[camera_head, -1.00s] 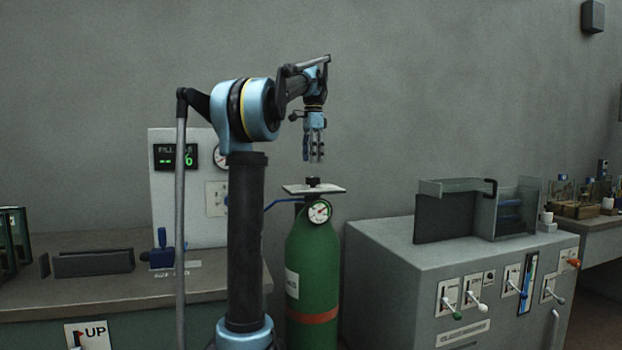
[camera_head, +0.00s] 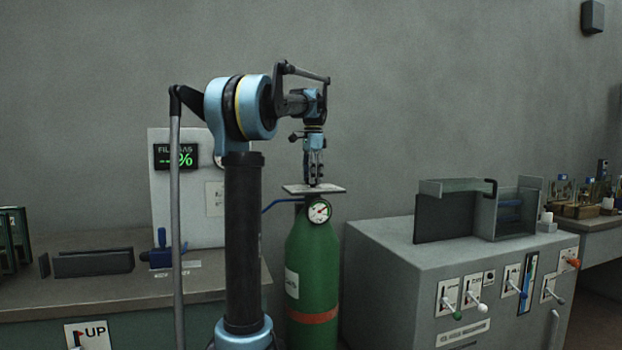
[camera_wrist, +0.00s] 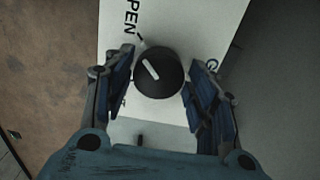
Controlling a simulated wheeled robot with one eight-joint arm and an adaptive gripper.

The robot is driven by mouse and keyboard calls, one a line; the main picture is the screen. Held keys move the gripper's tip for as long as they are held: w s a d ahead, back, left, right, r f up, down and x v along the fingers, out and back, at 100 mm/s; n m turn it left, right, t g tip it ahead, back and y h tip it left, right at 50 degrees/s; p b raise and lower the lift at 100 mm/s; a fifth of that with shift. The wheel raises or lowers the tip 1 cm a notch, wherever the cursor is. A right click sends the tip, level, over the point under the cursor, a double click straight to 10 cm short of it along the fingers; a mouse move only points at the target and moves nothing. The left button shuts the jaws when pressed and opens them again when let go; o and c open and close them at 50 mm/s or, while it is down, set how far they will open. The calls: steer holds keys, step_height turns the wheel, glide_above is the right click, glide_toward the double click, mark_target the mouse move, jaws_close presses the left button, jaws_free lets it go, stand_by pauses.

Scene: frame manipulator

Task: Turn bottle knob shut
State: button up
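The green gas bottle (camera_head: 314,262) stands upright behind my arm, with a white plate (camera_head: 330,189) on its top. In the wrist view the black round knob (camera_wrist: 158,74) sits on the white plate (camera_wrist: 185,22), its white pointer line slanting up and left. The letters "PEN" show on the plate at upper left; other lettering on the right is partly hidden by a finger. My gripper (camera_head: 314,182) points straight down at the plate. In the wrist view my gripper (camera_wrist: 160,85) has its fingers apart, one on each side of the knob, with small gaps visible.
A round gauge (camera_head: 319,211) and a blue hose (camera_head: 282,203) are at the bottle's neck. A grey cabinet (camera_head: 385,265) with several levers stands to the right. A bench (camera_head: 110,285) with a display panel (camera_head: 178,225) is on the left.

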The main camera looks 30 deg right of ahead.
steer(key=c, duration=0.5)
steer(key=n, duration=0.4)
steer(key=shift+o, duration=0.2)
steer(key=n, duration=0.4)
steer(key=shift+n, duration=0.3)
steer(key=n, duration=0.4)
steer(key=shift+n, duration=0.3)
steer(key=n, duration=0.4)
steer(key=shift+n, duration=0.3)
